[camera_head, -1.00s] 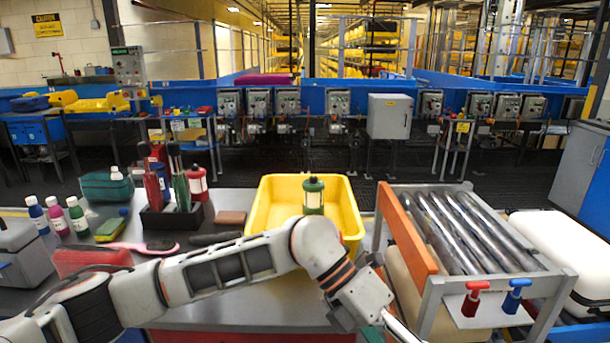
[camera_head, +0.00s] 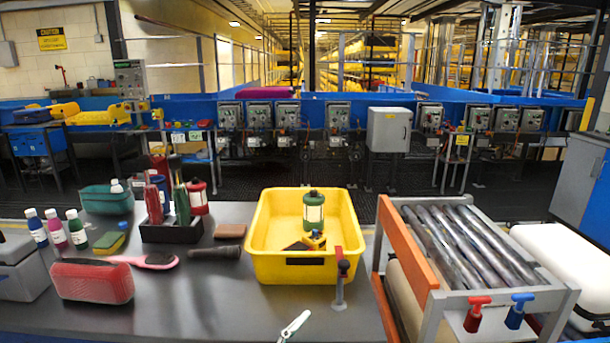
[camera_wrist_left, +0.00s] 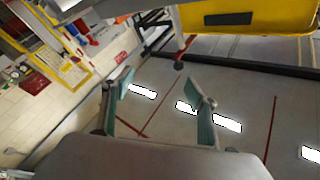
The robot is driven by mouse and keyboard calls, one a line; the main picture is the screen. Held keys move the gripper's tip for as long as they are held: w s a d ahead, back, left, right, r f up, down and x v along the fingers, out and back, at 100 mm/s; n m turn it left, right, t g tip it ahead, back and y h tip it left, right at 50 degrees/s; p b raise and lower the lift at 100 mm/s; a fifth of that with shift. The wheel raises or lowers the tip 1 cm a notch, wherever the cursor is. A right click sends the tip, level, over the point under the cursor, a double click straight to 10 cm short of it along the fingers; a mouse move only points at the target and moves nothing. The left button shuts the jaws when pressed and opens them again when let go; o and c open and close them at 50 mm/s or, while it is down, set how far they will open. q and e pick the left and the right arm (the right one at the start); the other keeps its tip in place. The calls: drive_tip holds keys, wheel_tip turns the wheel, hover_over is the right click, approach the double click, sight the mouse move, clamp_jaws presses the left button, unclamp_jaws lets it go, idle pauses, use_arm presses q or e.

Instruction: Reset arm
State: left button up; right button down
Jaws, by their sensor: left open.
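My left gripper (camera_wrist_left: 165,92) shows in the left wrist view with its two teal-padded fingers spread apart and nothing between them. It is below the yellow tote (camera_wrist_left: 250,25), part of which crosses the top right of that view. My left arm is not seen in the head view now. There the yellow tote (camera_head: 270,265) stands on the grey table and holds a green lantern (camera_head: 313,212) and a small black-and-yellow item (camera_head: 315,241).
Bottles, a red case (camera_head: 92,281), a hairbrush (camera_head: 155,261) and a black holder (camera_head: 172,232) fill the left.

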use_arm(q)
drive_tip(key=s+a+f+n+y, duration=0.4)
drive_tip(key=a+f+n+y, duration=0.25)
drive_tip(key=a+f, duration=0.65)
drive_tip(key=s+a+f+n+g+y, duration=0.2)
drive_tip(key=s+a+f, duration=0.3)
drive_tip(key=f, duration=0.3)
drive_tip(key=s+a+f+n+g+y, duration=0.1)
drive_tip(key=s+a+f+g+y, duration=0.2)
drive_tip(key=s+f, duration=0.5)
drive_tip(key=shift+s+a+f+n+g, duration=0.2)
drive_tip(key=shift+a+n+g, duration=0.15)
drive_tip(key=shift+a, duration=0.55)
